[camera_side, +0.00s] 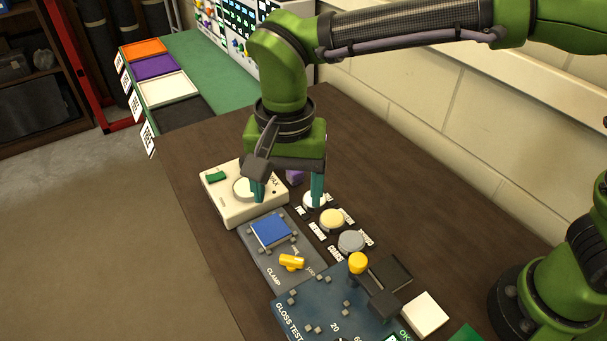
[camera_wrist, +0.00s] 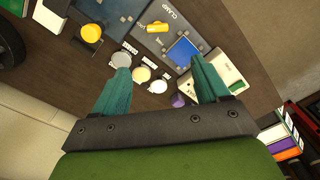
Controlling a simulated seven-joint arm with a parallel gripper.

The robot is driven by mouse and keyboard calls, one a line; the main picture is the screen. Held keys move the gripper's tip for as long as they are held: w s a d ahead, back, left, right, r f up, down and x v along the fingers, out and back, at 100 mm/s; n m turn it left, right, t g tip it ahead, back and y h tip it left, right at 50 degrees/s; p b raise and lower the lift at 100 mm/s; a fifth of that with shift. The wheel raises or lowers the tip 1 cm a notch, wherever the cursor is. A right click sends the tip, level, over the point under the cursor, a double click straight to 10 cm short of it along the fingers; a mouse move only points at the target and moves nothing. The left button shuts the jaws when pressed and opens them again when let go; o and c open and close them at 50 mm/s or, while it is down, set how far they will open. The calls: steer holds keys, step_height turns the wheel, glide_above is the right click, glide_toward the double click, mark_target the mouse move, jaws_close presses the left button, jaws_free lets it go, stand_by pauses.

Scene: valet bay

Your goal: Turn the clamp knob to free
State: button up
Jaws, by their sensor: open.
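The yellow clamp knob (camera_side: 291,262) sits on the grey clamp panel (camera_side: 262,258), beside the printed word CLAMP. Small marks beside the knob are too small to read, so I cannot tell its setting. A blue square block (camera_side: 270,231) lies on the same panel among small grey posts. In the wrist view the knob (camera_wrist: 157,27) shows beyond my fingertips, with the blue block (camera_wrist: 183,51) nearer. My gripper (camera_side: 288,196) is open and empty with teal fingers. It hangs above the white machine and the round pots, apart from the knob.
A white machine (camera_side: 222,203) stands behind the panel. Several round pots, including a cream one (camera_side: 332,221) and a grey one (camera_side: 351,242), line its right. The gloss tester (camera_side: 300,298) with a yellow-topped post (camera_side: 358,264) stands in front. Coloured trays (camera_side: 168,90) are far left.

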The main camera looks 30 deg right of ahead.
steer(key=m, duration=0.1)
glide_toward(292, 263)
steer(key=shift+m, duration=0.3)
steer(key=f, duration=0.2)
steer(key=w+f, duration=0.1)
steer(key=f, duration=0.2)
steer(key=d+f, duration=0.1)
steer(key=f, duration=0.2)
steer(key=shift+w+f, duration=0.2)
steer(key=shift+f, duration=0.05)
steer(key=c, duration=1.1)
steer(key=shift+o, duration=0.2)
